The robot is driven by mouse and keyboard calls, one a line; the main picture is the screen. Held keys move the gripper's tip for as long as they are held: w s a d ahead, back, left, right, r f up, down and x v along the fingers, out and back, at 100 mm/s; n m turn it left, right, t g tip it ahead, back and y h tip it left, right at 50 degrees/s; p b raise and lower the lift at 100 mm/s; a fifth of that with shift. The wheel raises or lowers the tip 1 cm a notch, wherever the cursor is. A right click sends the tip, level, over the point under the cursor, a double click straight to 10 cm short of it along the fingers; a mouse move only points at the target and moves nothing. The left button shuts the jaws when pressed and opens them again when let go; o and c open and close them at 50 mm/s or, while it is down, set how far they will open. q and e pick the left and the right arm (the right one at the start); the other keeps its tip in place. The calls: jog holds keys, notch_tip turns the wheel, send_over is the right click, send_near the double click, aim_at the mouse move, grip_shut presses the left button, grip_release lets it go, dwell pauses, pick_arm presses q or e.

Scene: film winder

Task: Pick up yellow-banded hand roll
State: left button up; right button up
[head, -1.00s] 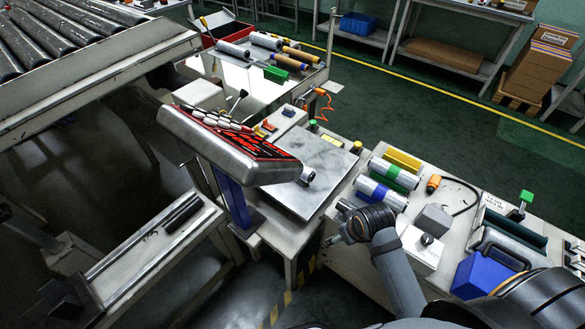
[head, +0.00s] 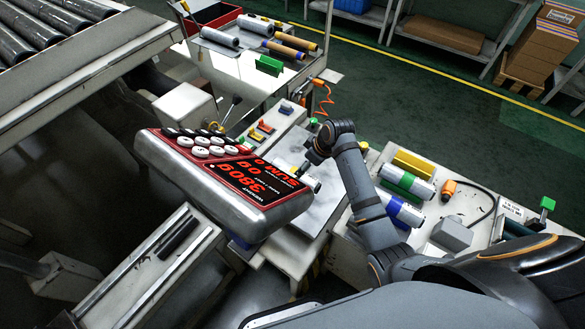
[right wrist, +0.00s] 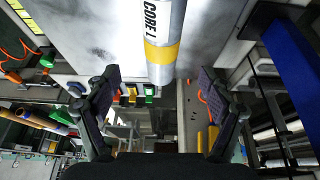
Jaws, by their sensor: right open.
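In the right wrist view the yellow-banded hand roll (right wrist: 162,52), a white cylinder marked "CORE", lies against a grey metal plate (right wrist: 105,30). My right gripper (right wrist: 160,88) is open, with one finger on each side of the roll's line and its yellow band between and just beyond the fingertips; the fingers look apart from it. In the head view my right gripper (head: 305,169) is over the pale plate, close to the roll's visible end (head: 311,184). The display unit and my arm hide most of the roll there. My left gripper is not in view.
A display unit with red digits (head: 250,183) stands left of my right gripper. Green-banded (head: 406,183) and blue-banded (head: 402,209) rolls lie on the right-hand bench, beside a yellow block (head: 413,163). A cart with more rolls (head: 220,38) stands behind.

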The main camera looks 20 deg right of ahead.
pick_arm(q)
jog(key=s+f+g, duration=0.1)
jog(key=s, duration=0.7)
pick_arm(e)
jog(key=x, duration=0.4)
jog(key=shift+s, duration=0.2)
jog(key=shift+x, duration=0.75)
jog(key=b+x, duration=0.1)
jog(key=x, duration=0.3)
jog(key=shift+w+f, duration=0.15)
jog(key=c, duration=1.5)
jog(key=shift+r, duration=0.55)
jog(key=shift+c, duration=0.2)
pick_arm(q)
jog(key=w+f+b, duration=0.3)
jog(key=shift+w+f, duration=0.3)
pick_arm(e)
jog(key=w+d+r, duration=0.6)
jog(key=w+r, duration=0.6)
jog(key=shift+d, duration=0.35)
